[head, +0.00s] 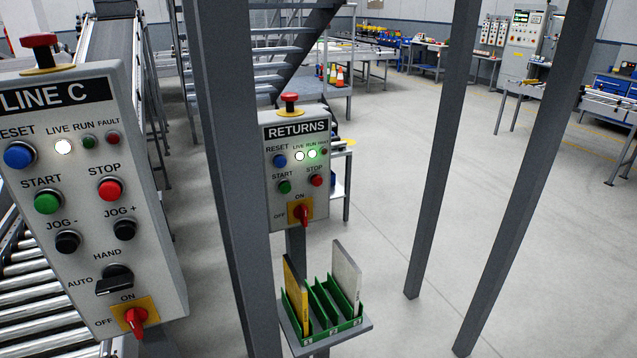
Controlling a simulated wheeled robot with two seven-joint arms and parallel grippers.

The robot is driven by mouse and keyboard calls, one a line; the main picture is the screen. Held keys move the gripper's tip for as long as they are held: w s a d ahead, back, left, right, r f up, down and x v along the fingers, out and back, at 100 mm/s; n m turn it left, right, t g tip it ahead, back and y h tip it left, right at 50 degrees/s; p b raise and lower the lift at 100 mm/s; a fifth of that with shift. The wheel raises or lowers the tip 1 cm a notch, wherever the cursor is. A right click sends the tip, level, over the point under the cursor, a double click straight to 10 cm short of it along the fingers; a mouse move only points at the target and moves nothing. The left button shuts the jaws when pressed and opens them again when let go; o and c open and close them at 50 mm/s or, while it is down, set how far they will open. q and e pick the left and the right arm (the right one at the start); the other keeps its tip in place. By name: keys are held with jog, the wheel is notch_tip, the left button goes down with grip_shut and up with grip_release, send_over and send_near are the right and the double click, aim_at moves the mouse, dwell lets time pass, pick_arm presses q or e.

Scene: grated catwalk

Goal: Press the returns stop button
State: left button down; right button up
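The returns control box (296,172) stands in the middle of the head view, a grey panel labelled RETURNS. Its red stop button (317,180) is on the right side, under the word STOP. A green start button (285,187) is to its left, and a blue reset button (280,161) is above that. The live and run lamps glow, and the fault lamp is dark red. A red mushroom button (290,102) tops the box, and a red rotary switch (301,213) is at the bottom. Neither of my grippers is in view.
A larger LINE C panel (75,190) fills the near left, with its own red stop button (110,189). A grey post (228,170) stands between the panels. A small shelf (357,334) with a green rack (328,308) is below the returns box. More posts stand right.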

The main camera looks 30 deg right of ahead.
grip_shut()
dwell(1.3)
